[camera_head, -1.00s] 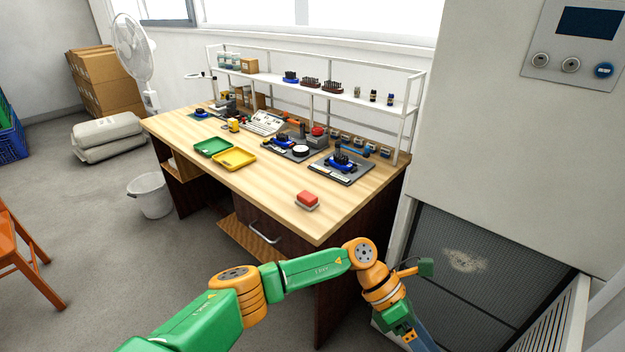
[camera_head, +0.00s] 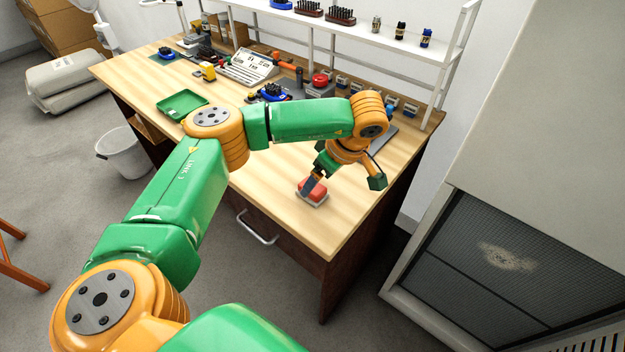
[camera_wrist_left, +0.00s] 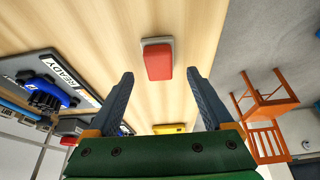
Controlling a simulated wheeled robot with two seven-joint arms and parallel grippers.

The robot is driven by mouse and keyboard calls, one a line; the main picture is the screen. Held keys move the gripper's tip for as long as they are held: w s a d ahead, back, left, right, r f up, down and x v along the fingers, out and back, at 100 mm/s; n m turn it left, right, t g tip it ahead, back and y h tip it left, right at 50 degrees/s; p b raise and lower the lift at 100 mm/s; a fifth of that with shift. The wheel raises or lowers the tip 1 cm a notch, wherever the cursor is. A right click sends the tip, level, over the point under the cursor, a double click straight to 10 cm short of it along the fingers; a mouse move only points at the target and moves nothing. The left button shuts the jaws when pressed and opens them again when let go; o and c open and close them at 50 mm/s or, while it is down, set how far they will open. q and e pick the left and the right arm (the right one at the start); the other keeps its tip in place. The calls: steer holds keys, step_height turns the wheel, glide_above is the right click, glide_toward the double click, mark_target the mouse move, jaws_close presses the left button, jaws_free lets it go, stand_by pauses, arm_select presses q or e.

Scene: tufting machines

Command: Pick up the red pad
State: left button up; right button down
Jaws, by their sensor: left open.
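The red pad (camera_head: 314,189) is a small red block on a pale grey backing, lying on the wooden table (camera_head: 345,215) near its front right part. My left gripper (camera_head: 311,187) points down over the pad and hides part of it in the head view. In the left wrist view the red pad (camera_wrist_left: 158,62) lies ahead of my left gripper (camera_wrist_left: 162,92), in line with the gap between its two fingers. The fingers are spread and nothing is between them. My right gripper is not in view.
A green tray (camera_head: 181,103) lies further left on the table. A yellow tray (camera_wrist_left: 168,129) shows in the left wrist view. A grey plate with a blue device (camera_wrist_left: 48,96) stands nearby. A white shelf (camera_head: 350,30) runs along the back. The table around the pad is clear.

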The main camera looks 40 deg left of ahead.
arm_select(q)
steer(key=x, duration=0.4)
steer(key=shift+w+a, duration=0.1)
steer(key=shift+a, duration=0.1)
steer(key=shift+d+r, duration=0.1)
steer(key=shift+d, duration=0.1)
steer(key=c, duration=0.7)
jaws_close()
